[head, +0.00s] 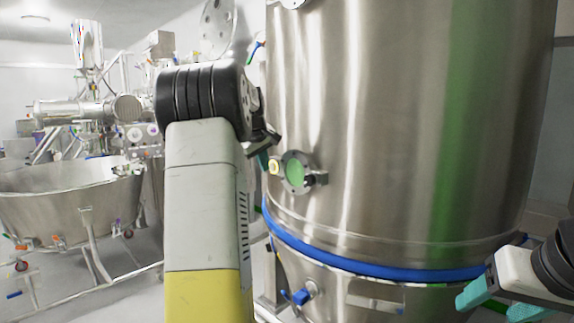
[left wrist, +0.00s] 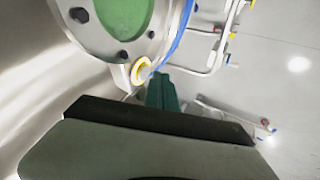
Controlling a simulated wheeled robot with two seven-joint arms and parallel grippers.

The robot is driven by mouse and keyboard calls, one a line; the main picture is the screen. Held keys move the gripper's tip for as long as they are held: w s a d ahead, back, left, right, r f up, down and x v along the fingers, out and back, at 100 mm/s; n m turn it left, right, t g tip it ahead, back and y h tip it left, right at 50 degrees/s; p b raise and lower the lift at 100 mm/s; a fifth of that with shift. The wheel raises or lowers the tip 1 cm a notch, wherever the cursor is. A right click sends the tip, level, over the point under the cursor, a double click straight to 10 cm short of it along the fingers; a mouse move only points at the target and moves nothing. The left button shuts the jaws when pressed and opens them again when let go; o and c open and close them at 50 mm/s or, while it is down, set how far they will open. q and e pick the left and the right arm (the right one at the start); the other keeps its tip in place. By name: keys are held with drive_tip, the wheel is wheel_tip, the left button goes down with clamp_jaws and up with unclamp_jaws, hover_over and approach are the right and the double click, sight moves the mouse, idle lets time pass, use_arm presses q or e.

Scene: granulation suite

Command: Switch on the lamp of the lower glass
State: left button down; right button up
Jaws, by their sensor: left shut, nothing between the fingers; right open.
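The lower glass (head: 295,172) is a round green sight glass in a bolted metal flange on the side of the steel vessel. It also shows at the top of the left wrist view (left wrist: 122,14). A small yellow-ringed button (head: 274,167) sits at the flange's left edge; in the left wrist view the button (left wrist: 141,70) has a pale centre. My left gripper (head: 264,158) is shut and empty, its teal fingertips (left wrist: 162,92) close beside the button. I cannot tell whether they touch it. My right gripper (head: 482,296) is open at the lower right, away from the glass.
The big steel vessel (head: 400,120) fills the middle and right, with a blue band (head: 370,268) around its lower part. A small fitting (head: 316,179) sticks out right of the glass. A blue-handled valve (head: 303,296) is below. A steel bowl (head: 70,205) on a frame stands left.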

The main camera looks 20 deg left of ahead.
use_arm(q)
drive_tip(key=s+a+v, duration=0.1)
drive_tip(key=v, duration=0.9)
drive_tip(key=shift+s, duration=0.15)
drive_tip(key=s+d+f+m+h, duration=0.1)
drive_tip(key=s+d+f+m, duration=0.25)
drive_tip(key=s+d, duration=0.5)
drive_tip(key=s+d+f+m+h, duration=0.2)
drive_tip(key=s+d+f+m, duration=0.15)
drive_tip(key=s+d, duration=0.5)
drive_tip(key=s+d+f+m, duration=0.2)
drive_tip(key=s+d+f, duration=0.2)
drive_tip(key=s+f, duration=0.1)
drive_tip(key=s+d+f+m+g, duration=0.1)
drive_tip(key=s+d+f+m, duration=0.2)
drive_tip(key=s, duration=0.4)
drive_tip(key=shift+s+d+f+h, duration=0.25)
drive_tip(key=shift+d+f+h, duration=0.15)
drive_tip(key=shift+d+f, duration=0.5)
drive_tip(key=shift+a, duration=0.1)
